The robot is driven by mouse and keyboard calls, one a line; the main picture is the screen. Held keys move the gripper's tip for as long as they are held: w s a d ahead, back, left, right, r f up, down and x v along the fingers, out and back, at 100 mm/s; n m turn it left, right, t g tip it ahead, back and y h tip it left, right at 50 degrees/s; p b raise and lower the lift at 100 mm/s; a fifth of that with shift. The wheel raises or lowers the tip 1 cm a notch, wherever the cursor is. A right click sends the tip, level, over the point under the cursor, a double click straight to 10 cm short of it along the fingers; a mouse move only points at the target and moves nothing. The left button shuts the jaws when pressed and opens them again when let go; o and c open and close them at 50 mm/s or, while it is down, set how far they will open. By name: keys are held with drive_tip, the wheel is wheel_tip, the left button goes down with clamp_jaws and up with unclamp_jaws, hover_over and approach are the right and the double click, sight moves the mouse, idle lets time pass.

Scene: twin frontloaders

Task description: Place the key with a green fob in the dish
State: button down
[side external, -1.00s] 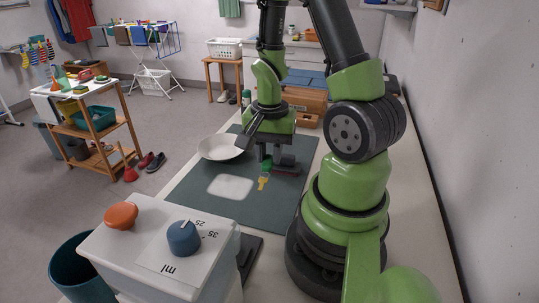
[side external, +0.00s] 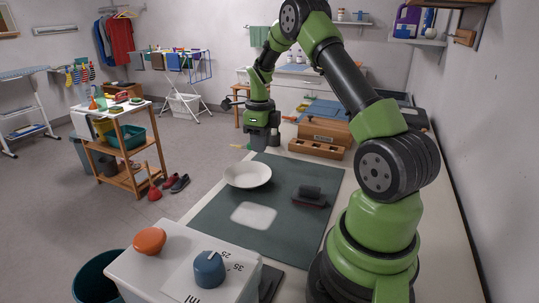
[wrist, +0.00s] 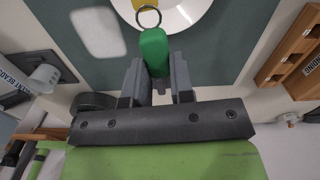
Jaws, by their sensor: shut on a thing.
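My gripper (wrist: 155,85) is shut on the green fob (wrist: 154,50) of the key. A metal ring (wrist: 148,17) joins the fob to the yellow key (wrist: 143,5), which is cut off by the top edge of the wrist view. The key shows against the white dish (wrist: 185,14). In the side external view my gripper (side external: 257,146) is raised beyond the far side of the dish (side external: 247,184), and a bit of green shows at its left. The dish lies on the dark green mat and looks empty there. Its height below the key is hard to tell.
The mat (side external: 220,213) bears a pale rectangle (side external: 254,214) and a dark block-like object (side external: 309,194). A white box with orange and blue knobs (side external: 209,268) stands in front. A wooden holder (side external: 317,149) and toolbox (side external: 325,130) stand beyond the mat.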

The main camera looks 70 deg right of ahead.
drive_tip(key=shift+w+d+m, duration=0.3)
drive_tip(key=shift+m, duration=0.3)
drive_tip(key=shift+f, duration=0.15)
hover_over(260, 183)
drive_tip(key=shift+f, duration=3.9)
drive_tip(key=c, duration=0.9)
unclamp_jaws()
